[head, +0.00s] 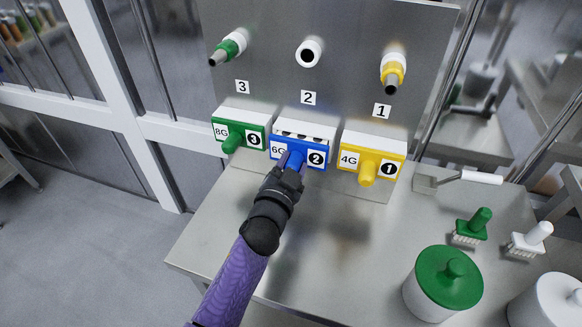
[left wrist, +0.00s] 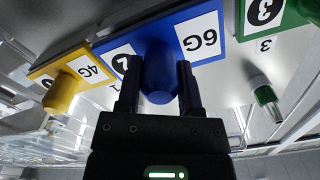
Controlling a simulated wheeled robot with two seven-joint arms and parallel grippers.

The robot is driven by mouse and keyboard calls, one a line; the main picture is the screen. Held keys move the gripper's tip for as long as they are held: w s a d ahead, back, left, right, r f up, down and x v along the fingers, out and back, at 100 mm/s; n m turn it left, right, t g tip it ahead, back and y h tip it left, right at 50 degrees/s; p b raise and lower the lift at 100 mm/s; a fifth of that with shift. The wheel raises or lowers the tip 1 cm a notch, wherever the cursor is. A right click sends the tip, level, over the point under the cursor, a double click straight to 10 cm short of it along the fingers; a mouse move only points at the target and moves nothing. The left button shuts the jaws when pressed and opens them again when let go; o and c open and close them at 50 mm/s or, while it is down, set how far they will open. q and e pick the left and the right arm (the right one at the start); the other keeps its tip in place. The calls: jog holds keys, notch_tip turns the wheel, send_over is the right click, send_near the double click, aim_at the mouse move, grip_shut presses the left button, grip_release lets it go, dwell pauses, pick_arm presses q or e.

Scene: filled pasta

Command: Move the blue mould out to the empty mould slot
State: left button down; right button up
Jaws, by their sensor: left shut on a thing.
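The blue mould (head: 299,147), labelled 6G and 2, sits in the middle at the foot of the steel panel, below the panel's number 2. My left gripper (head: 291,161) is shut on its blue knob. In the left wrist view the fingers lie on either side of the knob (left wrist: 160,74), with the blue plate (left wrist: 234,25) behind it. A white top edge with dark openings (head: 303,135) shows above the blue plate. I cannot make out an empty mould slot. My right gripper is not in view.
The green 8G mould (head: 256,135) is left of the blue one, the yellow 4G mould (head: 367,170) right. Above are green, white and yellow nozzles (head: 308,52). The table's front middle (head: 340,235) is clear.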

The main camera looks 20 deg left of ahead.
pick_arm(q)
jog(key=shift+w+r+b, duration=0.1)
jog(key=shift+w+b, duration=0.2)
jog(key=shift+w, duration=0.55)
dwell(0.6)
grip_release()
dwell(0.3)
dwell(0.8)
jog(key=s+p, duration=0.3)
jog(key=s, duration=0.4)
jog(key=s+p, duration=0.1)
jog(key=s, duration=0.9)
jog(key=shift+a, duration=0.25)
